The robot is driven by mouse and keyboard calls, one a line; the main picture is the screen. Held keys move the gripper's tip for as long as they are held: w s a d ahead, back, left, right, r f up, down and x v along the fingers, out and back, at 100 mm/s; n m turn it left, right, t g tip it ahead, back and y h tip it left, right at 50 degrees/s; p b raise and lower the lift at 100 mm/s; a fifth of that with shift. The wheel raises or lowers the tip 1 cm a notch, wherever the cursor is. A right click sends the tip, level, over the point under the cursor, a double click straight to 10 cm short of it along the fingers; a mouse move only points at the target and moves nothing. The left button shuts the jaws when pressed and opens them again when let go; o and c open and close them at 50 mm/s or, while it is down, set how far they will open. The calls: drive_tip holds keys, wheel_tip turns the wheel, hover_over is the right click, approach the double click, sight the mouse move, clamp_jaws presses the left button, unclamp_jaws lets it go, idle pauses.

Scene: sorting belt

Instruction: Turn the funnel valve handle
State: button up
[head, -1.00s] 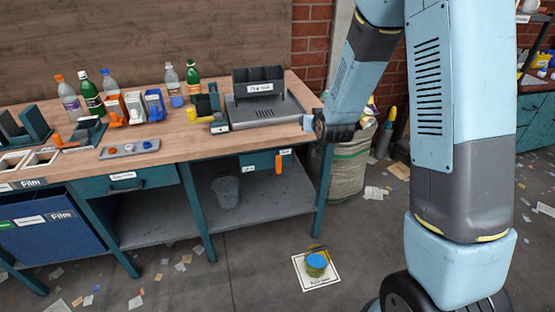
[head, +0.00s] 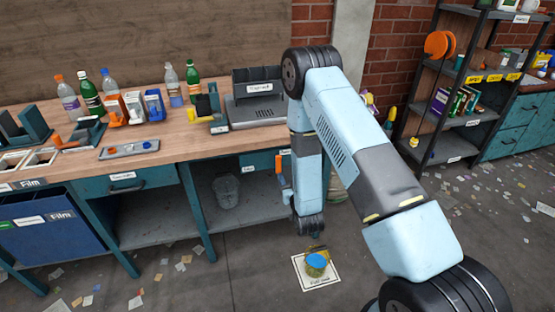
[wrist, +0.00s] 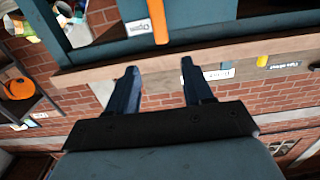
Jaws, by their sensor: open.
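The orange valve handle (head: 280,165) hangs below the front edge of the bench; my arm partly covers the area beside it in the head view. The wrist view shows the orange handle (wrist: 159,22) at the top, with a white label next to it. My gripper (wrist: 158,70) is open, with two dark fingers apart and nothing between them. In that view the fingertips point towards the handle, with a visible gap. In the head view my arm hangs down in front of the bench's right end, and the fingers cannot be made out clearly.
The wooden bench (head: 185,146) carries bottles, small bins and a dark tray unit (head: 257,107). A bucket (head: 226,192) stands on its lower shelf. A blue-topped container (head: 316,261) stands on a white floor mat (head: 301,275). A shelf rack (head: 445,128) stands at the right.

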sight(279, 159)
drive_tip(key=x, duration=1.3)
drive_tip(key=shift+w+a+f, duration=0.1)
drive_tip(key=shift+a+f, duration=0.05)
drive_tip(key=shift+f, duration=0.15)
drive_tip(key=shift+c, duration=0.2)
clamp_jaws()
